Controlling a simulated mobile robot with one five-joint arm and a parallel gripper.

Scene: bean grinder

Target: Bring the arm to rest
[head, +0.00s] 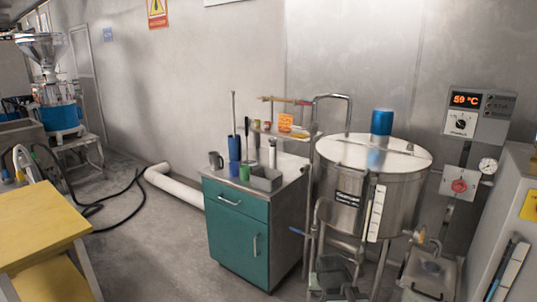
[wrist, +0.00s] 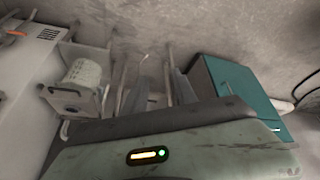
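My arm shows at the bottom of the head view as a dark grey-green shape, right of the teal cabinet (head: 240,235) and in front of the steel kettle's legs. My gripper (wrist: 155,84) shows in the wrist view as two grey fingers standing apart beyond a grey-green housing with a small lit display. Nothing is seen between the fingers in their grip. The teal cabinet also shows at the right of the wrist view (wrist: 232,90). The fingertips are small and dim in the head view.
The lidded steel kettle (head: 370,185) stands right of the cabinet.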

